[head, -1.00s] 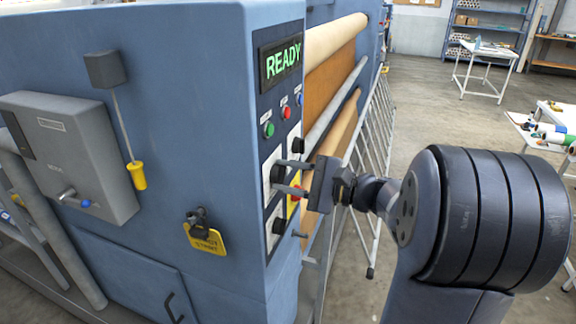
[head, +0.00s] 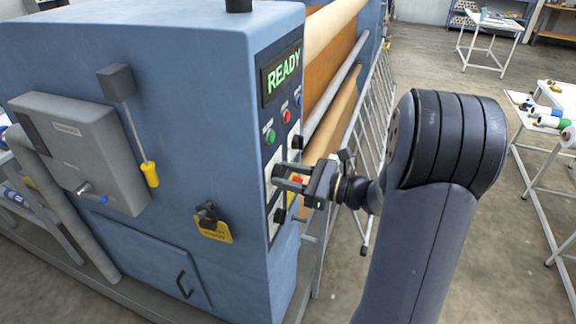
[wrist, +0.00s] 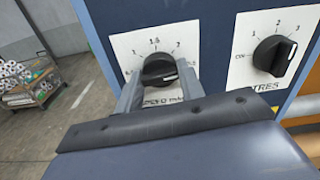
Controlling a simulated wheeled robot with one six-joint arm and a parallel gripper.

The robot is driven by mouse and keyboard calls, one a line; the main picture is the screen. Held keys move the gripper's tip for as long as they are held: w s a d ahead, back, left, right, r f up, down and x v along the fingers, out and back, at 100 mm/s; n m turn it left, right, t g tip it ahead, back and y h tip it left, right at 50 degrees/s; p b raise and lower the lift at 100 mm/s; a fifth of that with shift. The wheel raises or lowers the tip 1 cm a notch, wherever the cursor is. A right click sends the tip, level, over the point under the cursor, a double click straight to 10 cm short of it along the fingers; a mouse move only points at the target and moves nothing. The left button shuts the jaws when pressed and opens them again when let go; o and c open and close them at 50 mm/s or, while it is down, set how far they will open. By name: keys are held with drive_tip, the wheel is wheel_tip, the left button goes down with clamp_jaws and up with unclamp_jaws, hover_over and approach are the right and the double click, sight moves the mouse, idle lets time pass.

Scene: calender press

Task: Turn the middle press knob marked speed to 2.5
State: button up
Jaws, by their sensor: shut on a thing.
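The press's middle knob marked speed is black on a white dial plate (wrist: 120,50) and shows between my fingers in the wrist view (wrist: 158,68). Readable marks include 1, 1.5 and 2; the right part of the scale is hidden by a finger. A white line on the knob's lower face points to the right, towards that finger; the exact value is not readable. My gripper (head: 283,177) is shut on the speed knob, one finger on each side. It also shows in the wrist view (wrist: 160,82).
The metres knob (wrist: 273,54) sits close to the right in the wrist view. The green READY display (head: 283,72) and small coloured buttons are above. A red-and-yellow control (head: 296,181) is partly hidden behind my gripper. A pouring-like rack of rails (head: 375,140) stands behind.

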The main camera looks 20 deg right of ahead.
drive_tip(key=shift+m+p, duration=0.5)
drive_tip(key=shift+m, duration=0.1)
drive_tip(key=shift+f, duration=0.1)
drive_tip(key=o, duration=1)
drive_tip(key=shift+s+d, duration=0.1)
drive_tip(key=b+v, duration=0.2)
drive_tip(key=v, duration=0.8)
drive_tip(key=shift+s+d, duration=0.15)
drive_tip(key=shift+d, duration=0.1)
drive_tip(key=shift+a, duration=0.1)
